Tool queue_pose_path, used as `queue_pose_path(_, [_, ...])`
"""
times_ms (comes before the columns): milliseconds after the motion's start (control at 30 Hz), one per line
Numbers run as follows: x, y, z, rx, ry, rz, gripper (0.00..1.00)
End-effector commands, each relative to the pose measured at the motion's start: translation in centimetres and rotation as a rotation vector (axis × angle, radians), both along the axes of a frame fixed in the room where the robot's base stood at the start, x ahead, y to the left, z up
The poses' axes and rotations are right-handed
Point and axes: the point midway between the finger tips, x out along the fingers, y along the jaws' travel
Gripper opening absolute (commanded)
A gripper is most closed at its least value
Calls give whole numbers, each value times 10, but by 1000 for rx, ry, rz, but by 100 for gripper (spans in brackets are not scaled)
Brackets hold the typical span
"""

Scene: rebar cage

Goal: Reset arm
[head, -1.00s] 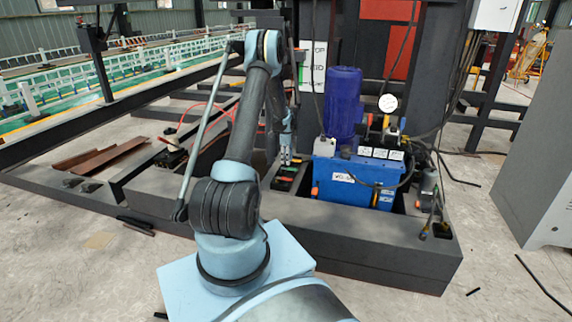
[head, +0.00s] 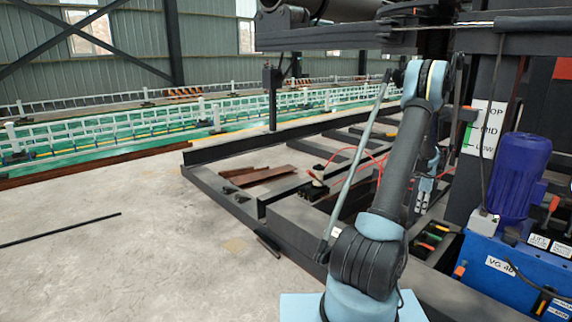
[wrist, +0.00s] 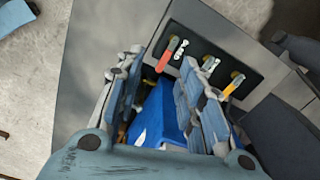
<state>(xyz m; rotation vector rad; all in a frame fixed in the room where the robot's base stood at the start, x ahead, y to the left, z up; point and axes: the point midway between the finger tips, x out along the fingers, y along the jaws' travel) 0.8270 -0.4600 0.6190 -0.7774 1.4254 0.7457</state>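My arm (head: 395,165) is raised and bent at the elbow, with its forearm hanging down on the far side. My gripper (head: 423,190) points down above a row of levers (head: 430,240) beside the blue power unit. In the wrist view my gripper (wrist: 168,75) has its two fingers apart, with nothing held between them. A blue surface (wrist: 160,115) shows between the fingers, lower down.
The blue power unit (head: 490,265) with a blue motor (head: 518,175) stands at right. A TOP/MID/LOW sign (head: 483,130) is behind the arm. Dark frame beams (head: 230,195) and red hoses (head: 355,157) lie around. Open concrete floor (head: 110,250) is at left.

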Motion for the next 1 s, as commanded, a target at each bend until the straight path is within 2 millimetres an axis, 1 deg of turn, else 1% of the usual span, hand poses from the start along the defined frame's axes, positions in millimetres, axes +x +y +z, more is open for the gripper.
queue_pose_path(33, [0,15,15,-3,-3,42,35])
queue_pose_path(200, [-5,59,59,-12,-9,191,35])
queue_pose_path(367, [-15,101,97,-21,-16,331,35])
queue_pose_path(500, [-28,137,126,-30,-23,454,35])
queue_pose_path(700, [-52,188,161,-43,-30,629,35])
queue_pose_path(867, [-76,227,184,-56,-36,768,35])
queue_pose_path(1000, [-99,260,200,-66,-42,889,35])
